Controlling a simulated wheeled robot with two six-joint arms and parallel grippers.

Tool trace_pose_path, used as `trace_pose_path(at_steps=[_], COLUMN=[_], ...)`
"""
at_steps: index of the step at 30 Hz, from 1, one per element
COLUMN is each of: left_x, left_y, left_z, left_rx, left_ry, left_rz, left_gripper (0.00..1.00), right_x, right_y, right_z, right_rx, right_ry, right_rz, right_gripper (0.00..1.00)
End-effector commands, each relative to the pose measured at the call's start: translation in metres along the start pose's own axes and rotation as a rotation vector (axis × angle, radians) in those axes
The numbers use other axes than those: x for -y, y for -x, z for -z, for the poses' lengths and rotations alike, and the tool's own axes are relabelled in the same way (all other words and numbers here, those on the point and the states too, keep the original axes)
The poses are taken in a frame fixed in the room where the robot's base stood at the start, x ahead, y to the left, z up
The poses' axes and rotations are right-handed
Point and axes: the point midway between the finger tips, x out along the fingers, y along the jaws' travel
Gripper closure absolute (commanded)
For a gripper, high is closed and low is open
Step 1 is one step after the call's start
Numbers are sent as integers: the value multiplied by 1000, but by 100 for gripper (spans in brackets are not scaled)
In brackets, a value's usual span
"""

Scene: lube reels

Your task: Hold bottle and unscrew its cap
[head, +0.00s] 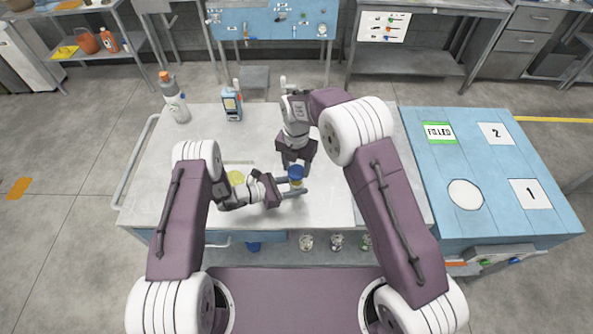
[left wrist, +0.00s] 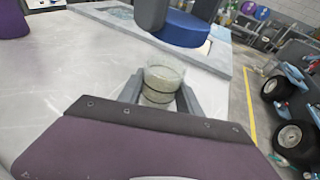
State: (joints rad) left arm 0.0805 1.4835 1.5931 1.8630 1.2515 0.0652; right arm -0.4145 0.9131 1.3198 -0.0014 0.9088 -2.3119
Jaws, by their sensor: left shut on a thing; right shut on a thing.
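A small clear bottle with pale greenish contents (left wrist: 162,86) is upright between the fingers of my left gripper (head: 292,189), which is shut on it above the worktable. The left gripper's fingers also show in the left wrist view (left wrist: 160,98). The blue cap (head: 296,172) is between the fingers of my right gripper (head: 296,164), which reaches in from above and is shut on it. In the left wrist view the cap (left wrist: 185,28) shows above the bottle's open rim, with a gap between them. In the head view the cap covers the bottle's top.
The grey worktable (head: 330,205) has free room around the grippers. A white bottle with an orange cap (head: 175,100) and a blue container (head: 231,104) stand at its back left. A blue table (head: 500,220) with marked spots is on the right.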

Motion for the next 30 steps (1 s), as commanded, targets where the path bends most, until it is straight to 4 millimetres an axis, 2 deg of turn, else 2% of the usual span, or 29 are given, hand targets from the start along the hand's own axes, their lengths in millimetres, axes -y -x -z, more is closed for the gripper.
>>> trace_pose_path(at_steps=[3, 8, 9, 11, 12, 23, 26, 30], left_x=[0, 0, 0, 0, 0, -1, -2, -3], left_y=[0, 0, 0, 0, 0, 5, 20, 53], left_z=[0, 0, 0, 0, 0, 1, 2, 2], left_rx=[0, 0, 0, 0, 0, 0, 0, 1], left_ry=[0, 0, 0, 0, 0, 0, 1, 1], left_rz=[0, 0, 0, 0, 0, -2, -4, -7], left_gripper=[100, 100, 53, 37, 33, 33, 33, 33], right_x=[0, 0, 0, 0, 0, 0, 0, 0], right_y=[16, 16, 16, 16, 16, 14, 11, 4], right_z=[0, 0, 0, 0, 0, 0, 0, 0], right_rx=[1, -1, -1, -1, -1, -1, -1, -1], right_ry=[0, 0, 0, 0, 0, 0, 0, 0], right_rz=[-1, 1, 1, 1, 1, 1, 1, 1], right_gripper=[98, 98, 98, 98, 98, 98, 98, 98])
